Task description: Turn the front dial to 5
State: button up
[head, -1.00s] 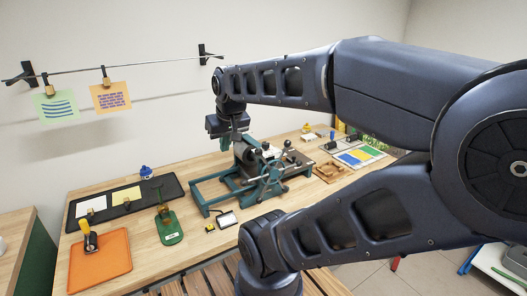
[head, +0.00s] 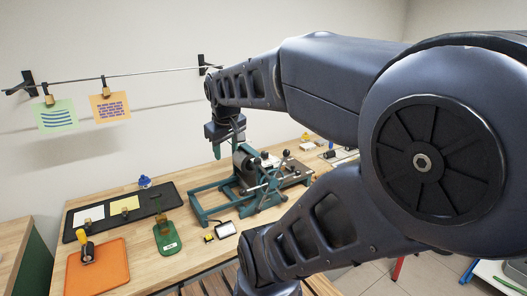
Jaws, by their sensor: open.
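The green-framed press (head: 207,205) stands on the wooden table, with a spoked hand wheel (head: 268,187) on its near side. I cannot make out the front dial or its numbers at this size. My gripper (head: 228,147) hangs over the back left part of the press, pointing down. Its teal fingers are apart and hold nothing that I can see. Whether they touch the press cannot be told. My own arm covers much of the right side of the table.
An orange mat (head: 112,262), a green board (head: 162,248) and a black tray (head: 72,229) with cards lie on the left of the table. Cards (head: 110,107) hang from a wall rod.

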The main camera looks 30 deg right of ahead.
jog(key=w+d+r+n+g+h, duration=0.1)
jog(key=w+d+n+g+h, duration=0.1)
jog(key=w+d+n, duration=0.4)
jog(key=n+g+h, duration=0.1)
jog(key=n+g, duration=0.2)
jog(key=n, duration=0.5)
send_near(264, 152)
jog(key=shift+x, duration=4.35)
jog(key=shift+s, duration=0.2)
jog(key=c, duration=1)
